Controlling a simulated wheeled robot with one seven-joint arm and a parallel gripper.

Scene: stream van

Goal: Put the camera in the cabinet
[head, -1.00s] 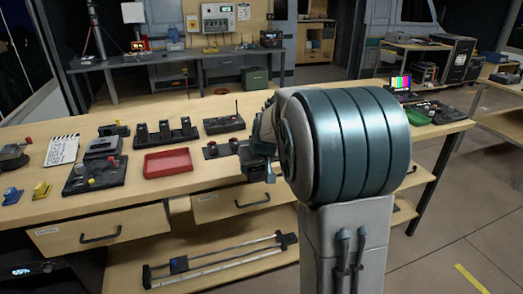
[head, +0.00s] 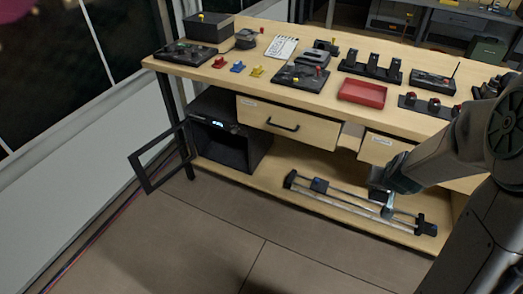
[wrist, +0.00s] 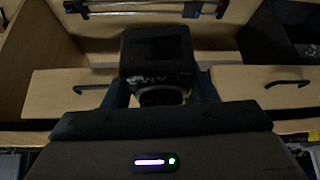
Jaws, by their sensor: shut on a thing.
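The camera (wrist: 158,52) is a dark, boxy body with a round lens end, held between the fingers of my gripper (wrist: 162,92) in the wrist view. In the head view my gripper (head: 383,192) is low in front of the bench, below the drawers and near the slider rail. The camera is hard to make out there. The cabinet (head: 241,131) is a black box with a small lit display, on the lower shelf at the bench's left end. Its framed door (head: 161,158) stands open to the left. My gripper is well to the right of it.
The benchtop holds a red tray (head: 362,93) and several devices. The floor (head: 215,228) in front is clear.

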